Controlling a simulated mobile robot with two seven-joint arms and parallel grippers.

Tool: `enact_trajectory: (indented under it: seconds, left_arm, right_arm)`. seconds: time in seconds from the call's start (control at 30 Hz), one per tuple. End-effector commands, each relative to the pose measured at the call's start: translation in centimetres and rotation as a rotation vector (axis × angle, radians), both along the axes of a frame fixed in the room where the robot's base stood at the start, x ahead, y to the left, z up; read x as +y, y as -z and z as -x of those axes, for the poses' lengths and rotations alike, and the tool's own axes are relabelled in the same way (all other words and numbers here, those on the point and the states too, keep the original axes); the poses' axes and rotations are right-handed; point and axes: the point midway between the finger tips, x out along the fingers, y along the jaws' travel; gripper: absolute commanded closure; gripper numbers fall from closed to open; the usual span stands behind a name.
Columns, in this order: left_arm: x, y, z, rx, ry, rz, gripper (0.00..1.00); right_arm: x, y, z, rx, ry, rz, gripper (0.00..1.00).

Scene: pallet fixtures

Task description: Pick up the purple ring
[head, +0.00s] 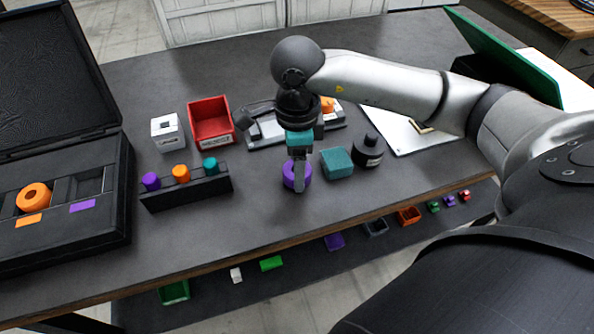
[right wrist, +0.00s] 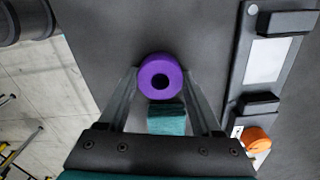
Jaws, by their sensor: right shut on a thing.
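The purple ring (head: 290,178) is on the grey table near its front edge, below my right gripper (head: 298,172). In the right wrist view the purple ring (right wrist: 160,78) sits between the fingertips of my right gripper (right wrist: 161,88), its dark centre hole facing the camera. The right gripper is shut on the ring, a finger on either side. Whether the ring touches the table cannot be told. My left gripper is not in view.
A black rack with coloured pegs (head: 190,190), a red bin (head: 211,122) and an open black case (head: 110,225) lie left. Small items lie on a lower shelf.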

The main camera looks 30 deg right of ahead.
Motion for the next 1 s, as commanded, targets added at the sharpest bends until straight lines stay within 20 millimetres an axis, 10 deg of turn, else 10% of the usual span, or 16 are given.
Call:
enact_trajectory:
  seconds: [0.57,1.0]
  left_arm:
    - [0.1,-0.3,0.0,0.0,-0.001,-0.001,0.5]
    - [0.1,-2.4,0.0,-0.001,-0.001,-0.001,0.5]
  right_arm:
    - [0.0,-1.6,-0.1,-0.004,0.0,-0.001,0.99]
    - [0.0,-13.5,-0.2,-0.01,0.0,-0.001,0.99]
